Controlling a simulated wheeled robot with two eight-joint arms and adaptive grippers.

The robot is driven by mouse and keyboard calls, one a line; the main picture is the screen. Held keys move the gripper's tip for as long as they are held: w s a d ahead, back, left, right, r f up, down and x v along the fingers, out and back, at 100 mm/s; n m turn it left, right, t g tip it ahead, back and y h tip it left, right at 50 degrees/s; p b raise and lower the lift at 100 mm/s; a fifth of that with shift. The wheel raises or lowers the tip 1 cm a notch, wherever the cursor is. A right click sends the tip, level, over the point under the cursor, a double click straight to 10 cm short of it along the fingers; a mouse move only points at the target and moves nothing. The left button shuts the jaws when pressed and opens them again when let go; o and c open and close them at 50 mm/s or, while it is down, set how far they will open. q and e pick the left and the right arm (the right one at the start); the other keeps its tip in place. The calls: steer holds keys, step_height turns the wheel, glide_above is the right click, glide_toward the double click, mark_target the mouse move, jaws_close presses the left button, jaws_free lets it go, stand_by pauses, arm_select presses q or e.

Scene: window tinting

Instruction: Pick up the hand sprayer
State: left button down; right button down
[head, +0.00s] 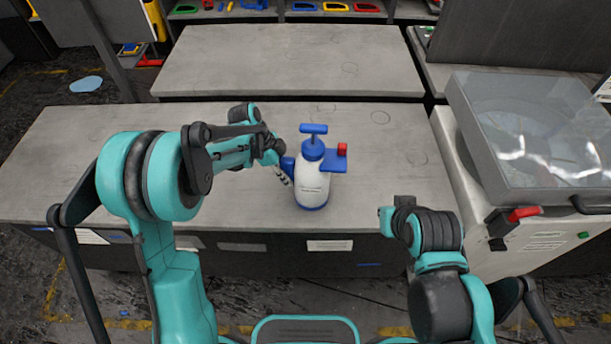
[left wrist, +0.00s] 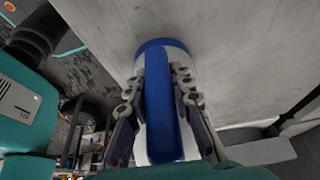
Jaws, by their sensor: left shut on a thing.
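The hand sprayer (head: 313,184) stands upright near the front of the grey table in the head view. It has a white body, a blue base, a blue pump handle on top and a red-tipped nozzle pointing right. My left gripper (head: 283,168) is at its left side, shut on its blue handle. In the left wrist view the fingers (left wrist: 158,110) lie on both sides of the blue handle strip, with the white body of the hand sprayer (left wrist: 157,50) behind it. My right arm is at the lower right; its fingers are hidden or too unclear to judge (head: 390,215).
The grey table (head: 90,155) is otherwise clear around the sprayer. A second grey table (head: 290,60) stands behind it. A machine with a clear lid (head: 540,135) and a red handle (head: 523,214) stands at the right. Colored tools lie on shelves at the back.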

mark_target(287, 166)
arm_select(q)
steer(key=shift+r, duration=0.15)
step_height(287, 166, up, 4)
steer(key=shift+p, duration=0.85)
steer(key=s+d+r+p, duration=0.1)
steer(key=s+d+r, duration=0.1)
steer(key=d, duration=0.3)
steer(key=s+d+r+p, duration=0.1)
steer(key=s+d+r, duration=0.2)
steer(key=d+r, duration=0.1)
steer(key=shift+d+r+p, duration=0.35)
steer(key=shift+d+r, duration=0.05)
steer(key=shift+d, duration=0.45)
